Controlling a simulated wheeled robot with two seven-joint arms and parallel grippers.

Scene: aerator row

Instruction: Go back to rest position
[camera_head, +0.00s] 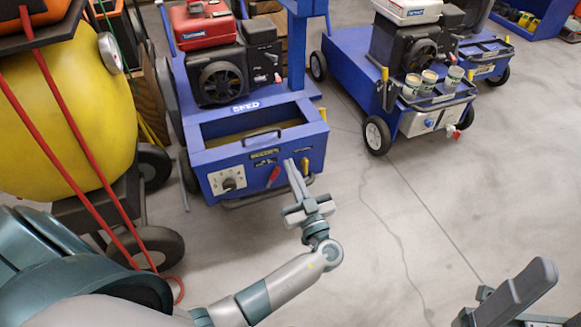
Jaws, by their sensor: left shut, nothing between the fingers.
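My left gripper (297,180) is at the end of the pale grey and teal arm that comes in from the lower left. Its two long fingers are together, with nothing between them. They point up the picture, in front of the lower front edge of the blue aerator cart (209,185). I cannot tell whether the tips touch the cart. At the lower right edge, a dark grey finger-like part (515,295) with a bit of teal shows, seemingly of my right arm. Most of it is cut off, and its jaws cannot be made out.
A second blue cart (405,118) with several small cans on its front stands at the upper right. A yellow tank (65,120) with red straps stands on a wheeled cart at the left. The grey concrete floor (460,190) is clear at the middle right.

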